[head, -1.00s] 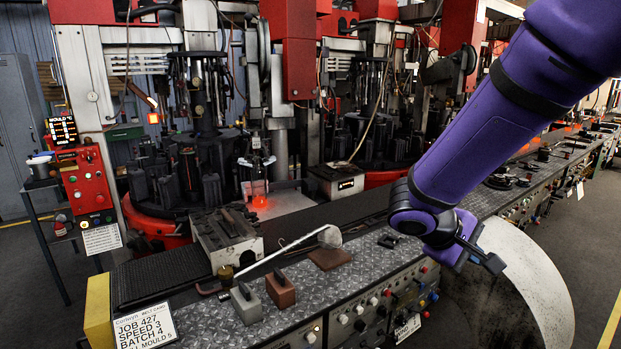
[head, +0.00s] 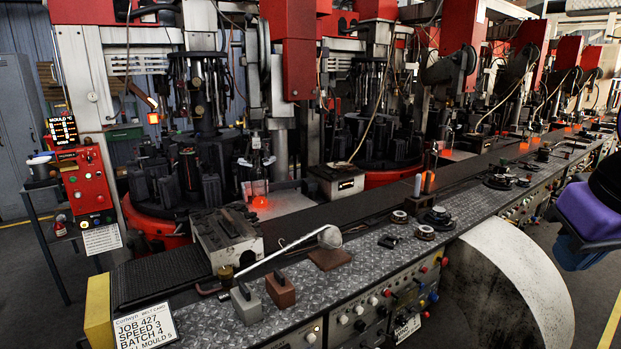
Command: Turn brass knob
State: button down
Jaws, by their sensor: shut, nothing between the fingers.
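A small dark brass-coloured knob-like piece (head: 225,272) stands upright near the left front of the patterned metal bench top (head: 285,312). It is the only piece I can pick out as brass, and its details are too small to read. My gripper (head: 574,254) is at the right edge of the head view, partly cut off by the frame. It is shut and empty, hanging over the floor beyond the white curved guard, far to the right of the brass piece and touching nothing.
A long-handled ladle (head: 330,237), a grey block (head: 246,303) and a brown block (head: 281,290) lie close around the brass piece. A metal box (head: 228,240) stands behind it. Red rotary mould machines with glowing spots line the back. A white curved guard (head: 515,275) stands front right.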

aim_at(224, 273)
jog(key=i+u, duration=0.3)
jog(key=i, duration=0.25)
jog(key=u, duration=1.35)
